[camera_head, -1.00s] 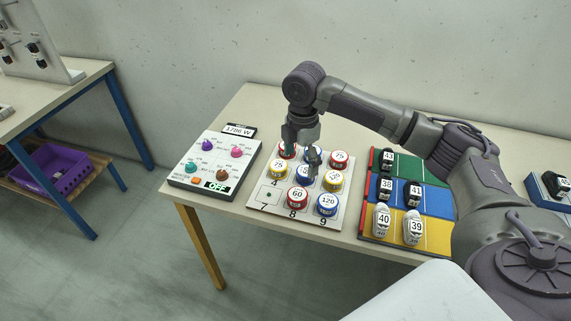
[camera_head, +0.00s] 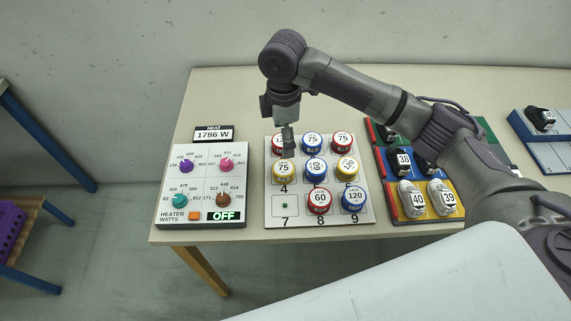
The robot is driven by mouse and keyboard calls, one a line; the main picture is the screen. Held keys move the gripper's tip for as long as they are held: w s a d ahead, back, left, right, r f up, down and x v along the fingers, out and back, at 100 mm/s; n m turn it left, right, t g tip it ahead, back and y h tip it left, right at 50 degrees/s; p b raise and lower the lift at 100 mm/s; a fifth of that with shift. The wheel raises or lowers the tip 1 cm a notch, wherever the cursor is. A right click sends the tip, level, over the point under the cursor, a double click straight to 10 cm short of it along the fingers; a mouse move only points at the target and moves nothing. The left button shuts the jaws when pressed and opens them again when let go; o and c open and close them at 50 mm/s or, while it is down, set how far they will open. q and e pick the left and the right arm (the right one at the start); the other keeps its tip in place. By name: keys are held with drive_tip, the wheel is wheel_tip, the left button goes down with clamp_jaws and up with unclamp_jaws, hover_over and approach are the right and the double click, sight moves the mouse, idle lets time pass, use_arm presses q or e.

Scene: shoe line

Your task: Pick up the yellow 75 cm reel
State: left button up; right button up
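The yellow 75 reel (camera_head: 284,176) stands on spot 4 of the white numbered board (camera_head: 270,208), at the left of the middle row. My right gripper (camera_head: 287,148) comes in from the right and points down just over the far edge of this reel. It partly hides the red reel (camera_head: 277,143) behind. I see its fingers nearly edge-on, so I cannot tell whether they are open or shut, or whether they touch the reel. My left gripper is not in view.
Other reels crowd the board: a blue one (camera_head: 316,172) to the right, another yellow one (camera_head: 346,171) beyond it. Spot 7 (camera_head: 285,206) is empty. A heater panel (camera_head: 205,185) lies left, a coloured shoe board (camera_head: 443,217) right. The table's front edge is close.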

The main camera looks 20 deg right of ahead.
sight(285, 167)
drive_tip(key=f, duration=0.3)
drive_tip(key=shift+s+d+f, duration=0.2)
drive_tip(key=shift+s+f, duration=0.1)
wheel_tip(285, 167, down, 3)
drive_tip(key=shift+w+a+r, duration=0.1)
drive_tip(key=shift+w+r, duration=0.05)
drive_tip(key=shift+r, duration=0.05)
drive_tip(key=shift+f, duration=0.3)
drive_tip(key=shift+f+p, duration=0.55)
drive_tip(key=shift+f, duration=0.1)
drive_tip(key=f, duration=0.3)
drive_tip(key=shift+s+f+p, duration=0.25)
drive_tip(key=shift+p, duration=0.1)
drive_tip(key=shift+f, duration=0.3)
drive_tip(key=shift+c, duration=0.4)
drive_tip(key=c, duration=1.1)
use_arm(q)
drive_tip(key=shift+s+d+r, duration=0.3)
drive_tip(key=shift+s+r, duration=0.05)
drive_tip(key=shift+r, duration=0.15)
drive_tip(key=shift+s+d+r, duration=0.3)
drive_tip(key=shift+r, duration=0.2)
use_arm(e)
drive_tip(key=shift+c, duration=0.2)
